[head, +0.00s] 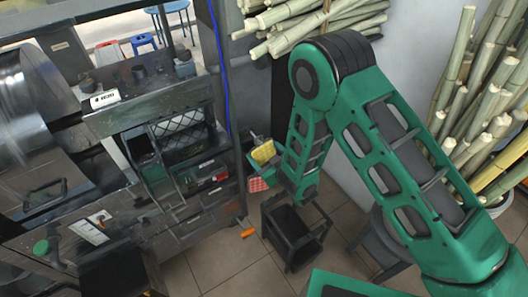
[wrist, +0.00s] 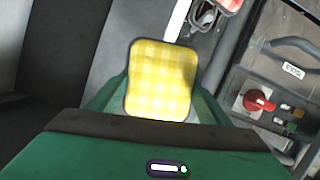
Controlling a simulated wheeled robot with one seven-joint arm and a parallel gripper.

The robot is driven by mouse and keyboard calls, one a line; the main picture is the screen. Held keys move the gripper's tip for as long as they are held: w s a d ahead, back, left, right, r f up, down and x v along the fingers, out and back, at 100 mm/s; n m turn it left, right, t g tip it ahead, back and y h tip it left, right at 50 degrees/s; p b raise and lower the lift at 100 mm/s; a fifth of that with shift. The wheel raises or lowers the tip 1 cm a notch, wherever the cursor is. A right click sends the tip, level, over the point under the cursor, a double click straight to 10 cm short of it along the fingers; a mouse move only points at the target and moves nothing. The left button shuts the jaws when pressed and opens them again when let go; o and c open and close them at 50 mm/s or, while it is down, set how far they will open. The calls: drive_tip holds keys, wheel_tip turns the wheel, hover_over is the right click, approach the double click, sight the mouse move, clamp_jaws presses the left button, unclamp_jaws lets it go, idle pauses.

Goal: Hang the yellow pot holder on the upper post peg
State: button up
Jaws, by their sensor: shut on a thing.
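The yellow checked pot holder (head: 263,152) is at the end of my arm, beside the press frame's right post (head: 228,100). In the wrist view the yellow pot holder (wrist: 160,80) lies between the two green fingers of my gripper (wrist: 160,98). My gripper (head: 264,169) is shut on it, and the pot holder stands out beyond the fingers. A red checked pot holder (head: 258,184) hangs just below; its edge shows at the top of the wrist view (wrist: 230,5). I cannot make out the upper peg; the pot holder and gripper may hide it.
A dark open bin (head: 293,235) stands on the floor below my gripper. An orange object (head: 248,234) lies on the tiles. The machine's panel with a red knob (wrist: 258,100) is close on the right in the wrist view. Cane bundles (head: 300,20) are behind my arm.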

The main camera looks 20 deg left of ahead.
idle(0.3)
drive_tip(key=o, duration=1.1)
drive_tip(key=shift+c, duration=0.2)
